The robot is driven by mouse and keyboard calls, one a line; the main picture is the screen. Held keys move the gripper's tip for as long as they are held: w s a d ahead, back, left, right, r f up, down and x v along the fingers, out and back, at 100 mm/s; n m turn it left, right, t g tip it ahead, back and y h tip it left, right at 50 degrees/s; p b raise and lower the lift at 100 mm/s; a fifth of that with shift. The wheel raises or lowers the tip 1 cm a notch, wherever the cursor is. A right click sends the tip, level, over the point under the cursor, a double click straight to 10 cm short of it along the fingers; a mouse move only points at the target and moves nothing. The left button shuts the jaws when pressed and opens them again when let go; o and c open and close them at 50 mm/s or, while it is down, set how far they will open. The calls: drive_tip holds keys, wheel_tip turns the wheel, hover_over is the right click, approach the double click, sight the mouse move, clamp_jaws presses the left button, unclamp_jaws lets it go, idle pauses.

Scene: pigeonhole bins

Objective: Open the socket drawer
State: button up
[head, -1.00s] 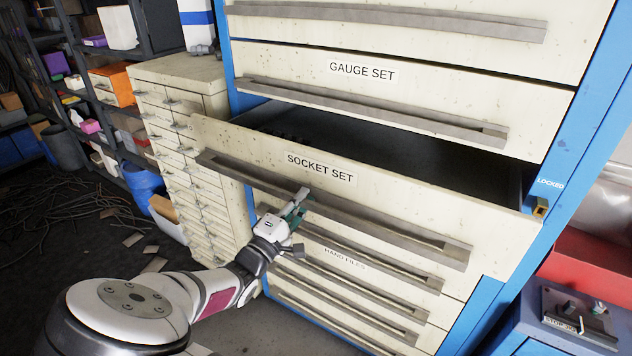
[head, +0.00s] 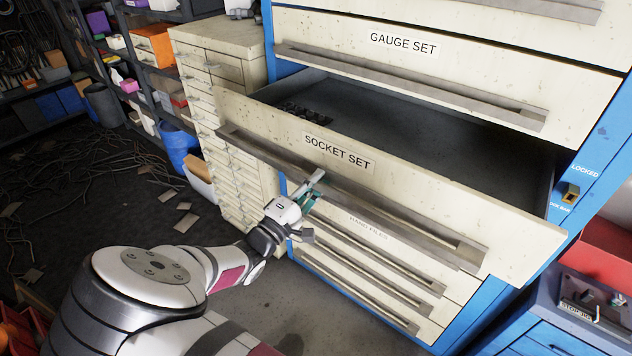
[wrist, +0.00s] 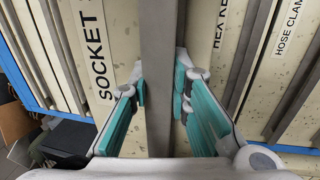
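The socket drawer (head: 510,240) is a cream drawer labelled "SOCKET SET". In the head view it stands well out from the cabinet, its dark inside showing. Small dark items (head: 305,113) lie at the inside left. A long grey bar handle (head: 400,217) runs along its front. My gripper (head: 315,182) is at the handle, left of its middle, just below the label. In the wrist view the handle bar (wrist: 158,40) passes between the teal-padded fingers of my gripper (wrist: 160,92), which are closed against it on both sides.
The gauge set drawer (head: 500,85) above is shut; the hand files drawer (head: 370,237) below is partly covered by the socket drawer. A small-drawer cabinet (head: 225,90) stands at left, a blue bench (head: 555,330) at right. Scraps and cables litter the floor at left.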

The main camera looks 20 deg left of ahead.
drive_tip(key=shift+o, duration=0.6)
drive_tip(key=v, duration=0.7)
drive_tip(key=shift+s, duration=0.3)
drive_tip(key=shift+a, duration=0.15)
